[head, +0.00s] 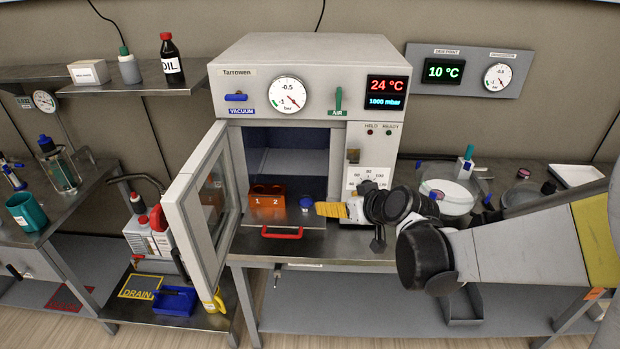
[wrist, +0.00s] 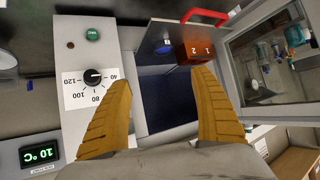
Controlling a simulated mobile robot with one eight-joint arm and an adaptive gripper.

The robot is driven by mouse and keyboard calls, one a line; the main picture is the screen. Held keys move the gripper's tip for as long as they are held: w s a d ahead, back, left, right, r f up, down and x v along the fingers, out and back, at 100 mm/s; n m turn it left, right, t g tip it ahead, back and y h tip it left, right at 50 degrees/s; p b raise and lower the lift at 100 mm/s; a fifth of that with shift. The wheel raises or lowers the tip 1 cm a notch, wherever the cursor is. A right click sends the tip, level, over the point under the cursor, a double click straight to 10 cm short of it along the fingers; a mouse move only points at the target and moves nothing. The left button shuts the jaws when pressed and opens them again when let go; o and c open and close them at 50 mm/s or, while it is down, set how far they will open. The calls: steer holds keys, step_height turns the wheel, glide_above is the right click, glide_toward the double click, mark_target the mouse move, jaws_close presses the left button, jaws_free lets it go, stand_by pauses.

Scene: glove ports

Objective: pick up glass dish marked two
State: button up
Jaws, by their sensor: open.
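An orange-brown block (head: 267,198) marked 1 and 2 stands on the metal ledge before the open vacuum oven. It also shows in the wrist view (wrist: 197,50), upside down, near the tip of the right-hand finger. I cannot make out a glass dish marked two; any dish in the block is too small or hidden to tell. My gripper (head: 330,209) has yellow ribbed fingers and is to the right of the block, in front of the oven's right side. In the wrist view my gripper (wrist: 162,80) is open, with nothing between its fingers.
The oven door (head: 202,205) stands open at the left of the block. A red handle (head: 282,233) is on the ledge's front. A small blue-topped item (head: 306,204) sits between block and gripper. The oven chamber (head: 288,160) appears empty. A dial (head: 369,180) is near my wrist.

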steer(key=n+t+y, duration=0.1)
steer(key=y, duration=0.1)
glide_toward(302, 200)
steer(key=b+x, duration=0.4)
steer(key=x, duration=0.3)
steer(key=shift+a+f, duration=0.1)
steer(key=c, duration=1.3)
